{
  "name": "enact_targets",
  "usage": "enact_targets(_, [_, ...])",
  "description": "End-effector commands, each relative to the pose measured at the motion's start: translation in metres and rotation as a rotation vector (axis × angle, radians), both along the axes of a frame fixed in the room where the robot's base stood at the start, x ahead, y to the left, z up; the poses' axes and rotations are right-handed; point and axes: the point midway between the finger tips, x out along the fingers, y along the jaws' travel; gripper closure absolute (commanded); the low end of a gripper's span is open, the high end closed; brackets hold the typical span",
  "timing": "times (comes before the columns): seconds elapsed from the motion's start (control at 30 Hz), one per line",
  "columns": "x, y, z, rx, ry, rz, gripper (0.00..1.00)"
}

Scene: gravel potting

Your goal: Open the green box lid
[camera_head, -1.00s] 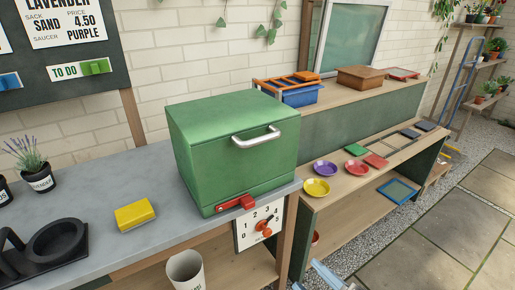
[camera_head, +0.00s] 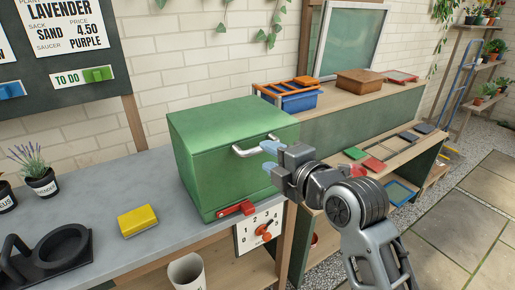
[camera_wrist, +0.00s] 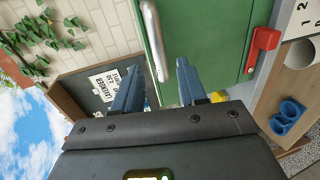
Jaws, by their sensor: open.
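The green box (camera_head: 225,160) stands shut on the grey worktop, its lid down. Its silver bar handle (camera_head: 252,148) is on the upper front. A red latch (camera_head: 236,209) sits at the lower front edge; it also shows in the wrist view (camera_wrist: 263,50). My gripper (camera_head: 270,156) is open at the handle's right end, with blue fingers. In the wrist view the handle (camera_wrist: 153,38) extends down between the two open fingers (camera_wrist: 160,88). The picture does not show clear contact, and the fingers partly hide the handle's right end.
A yellow sponge-like block (camera_head: 138,220) and a lavender pot (camera_head: 41,183) are on the worktop to the left. A numbered dial (camera_head: 260,230) hangs below the box. A shelf with a blue bin (camera_head: 299,101) and a brown box (camera_head: 359,81) stands behind right.

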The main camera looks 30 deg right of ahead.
Motion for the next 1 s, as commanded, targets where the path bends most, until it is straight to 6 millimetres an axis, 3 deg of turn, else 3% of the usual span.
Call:
enact_targets(0.33, [0.049, 0.000, -0.010, 0.000, 0.001, 0.001, 0.58])
enact_targets(0.73, [0.058, 0.000, -0.013, 0.002, 0.000, 0.000, 0.58])
enact_targets(1.0, [0.058, 0.000, -0.013, 0.002, 0.000, 0.000, 0.82])
